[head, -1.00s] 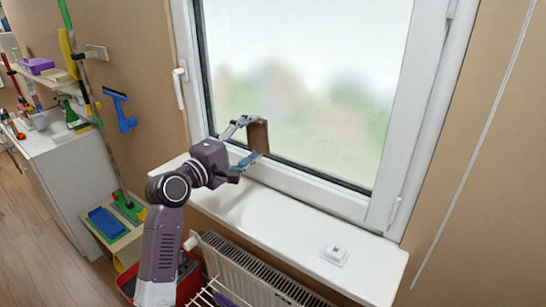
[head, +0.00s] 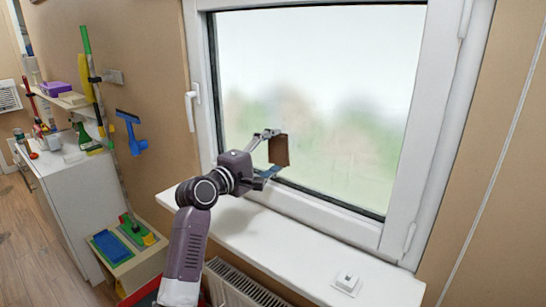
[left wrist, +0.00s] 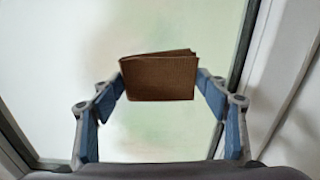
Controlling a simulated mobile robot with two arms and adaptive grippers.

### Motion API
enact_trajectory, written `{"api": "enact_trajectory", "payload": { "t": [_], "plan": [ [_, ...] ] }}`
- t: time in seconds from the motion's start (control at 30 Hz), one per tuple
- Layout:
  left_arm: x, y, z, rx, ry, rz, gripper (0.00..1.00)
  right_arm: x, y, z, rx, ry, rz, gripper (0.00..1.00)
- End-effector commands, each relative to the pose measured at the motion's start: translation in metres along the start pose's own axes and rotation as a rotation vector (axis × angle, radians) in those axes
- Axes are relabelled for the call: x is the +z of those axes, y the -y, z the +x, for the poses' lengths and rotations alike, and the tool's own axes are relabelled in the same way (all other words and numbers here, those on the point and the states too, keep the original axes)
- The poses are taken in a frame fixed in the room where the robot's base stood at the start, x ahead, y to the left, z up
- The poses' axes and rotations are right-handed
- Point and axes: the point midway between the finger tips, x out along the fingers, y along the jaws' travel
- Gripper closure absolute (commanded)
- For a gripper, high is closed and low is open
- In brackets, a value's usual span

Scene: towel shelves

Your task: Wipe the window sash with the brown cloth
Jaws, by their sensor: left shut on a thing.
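The brown cloth (head: 279,150) is a folded rectangular pad in front of the lower left of the window pane. It fills the space between the fingers in the left wrist view (left wrist: 160,78). My left gripper (head: 272,155) is shut on the cloth, with its blue-padded fingers at the cloth's two sides in the left wrist view (left wrist: 160,88). The white window sash (head: 310,209) frames the glass. I cannot tell whether the cloth touches the glass or the sash. My right gripper is not in view.
A white windowsill (head: 290,245) runs below the window, with a small white object (head: 347,281) at its right end. A radiator (head: 240,285) is under the sill. A blue squeegee (head: 131,131) hangs on the left wall. The window handle (head: 191,107) sticks out from the frame.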

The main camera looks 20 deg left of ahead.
Motion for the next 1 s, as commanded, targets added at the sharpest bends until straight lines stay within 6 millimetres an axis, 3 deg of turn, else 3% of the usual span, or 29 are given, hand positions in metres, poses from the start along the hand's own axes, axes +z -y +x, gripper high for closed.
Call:
{"api": "enact_trajectory", "payload": {
  "t": [1.0],
  "plan": [
    [0.0, 0.001, 0.011, -0.001, 0.0, -0.001, 0.54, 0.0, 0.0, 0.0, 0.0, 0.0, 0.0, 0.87]
  ]
}}
